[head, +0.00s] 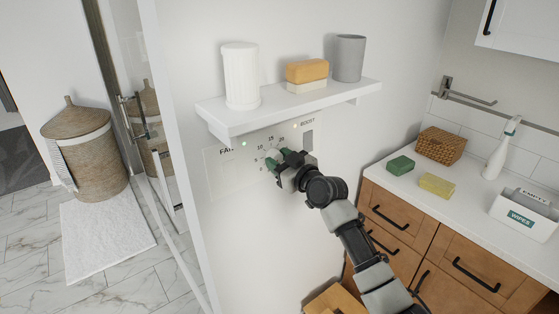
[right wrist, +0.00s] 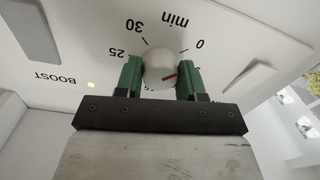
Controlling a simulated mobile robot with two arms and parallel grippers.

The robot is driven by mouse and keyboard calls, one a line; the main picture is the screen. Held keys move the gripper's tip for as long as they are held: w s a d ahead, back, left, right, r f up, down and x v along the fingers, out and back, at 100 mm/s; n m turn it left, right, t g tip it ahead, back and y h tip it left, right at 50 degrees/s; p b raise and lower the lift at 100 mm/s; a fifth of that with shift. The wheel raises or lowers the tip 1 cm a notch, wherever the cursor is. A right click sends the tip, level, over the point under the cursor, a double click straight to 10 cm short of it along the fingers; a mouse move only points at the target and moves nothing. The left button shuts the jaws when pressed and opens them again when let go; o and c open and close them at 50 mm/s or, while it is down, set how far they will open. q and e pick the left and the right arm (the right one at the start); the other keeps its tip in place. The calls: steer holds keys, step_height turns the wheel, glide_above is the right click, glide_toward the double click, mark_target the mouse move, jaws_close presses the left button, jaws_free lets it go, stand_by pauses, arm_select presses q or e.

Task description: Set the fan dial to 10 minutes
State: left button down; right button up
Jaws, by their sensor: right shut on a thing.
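The fan panel (head: 228,176) is on the white wall under the shelf, with minute numbers around a round dial. The pale dial (right wrist: 158,62) shows in the right wrist view, between the two green fingers of my right gripper (right wrist: 160,80). The gripper is shut on it, one finger on each side. A red mark on the dial points right and slightly down in that view, toward the right finger. That finger hides part of the scale, so the exact number cannot be read. In the head view my right gripper (head: 279,160) covers the dial. My left gripper is not in view.
A shelf (head: 290,100) above the panel holds a white fluted cup (head: 240,77), stacked soap-like blocks (head: 307,71) and a grey cup (head: 349,58). A BOOST switch (head: 307,140) sits right of the dial. A counter (head: 400,186) with sponges and a basket stands at right.

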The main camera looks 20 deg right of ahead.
steer(key=shift+m, duration=0.3)
steer(key=m, duration=0.3)
steer(key=shift+m, duration=0.4)
steer(key=m+p, duration=0.1)
steer(key=m, duration=0.3)
steer(key=shift+r+m+p, duration=0.1)
steer(key=shift+m+p, duration=0.2)
steer(key=m+p, duration=0.1)
steer(key=m, duration=0.3)
steer(key=shift+a+m+t+p, duration=0.1)
steer(key=shift+m+t+p, duration=0.2)
steer(key=m+p, duration=0.1)
steer(key=m, duration=0.3)
steer(key=shift+h+p, duration=0.3)
steer(key=shift+m, duration=0.4)
steer(key=o, duration=0.9)
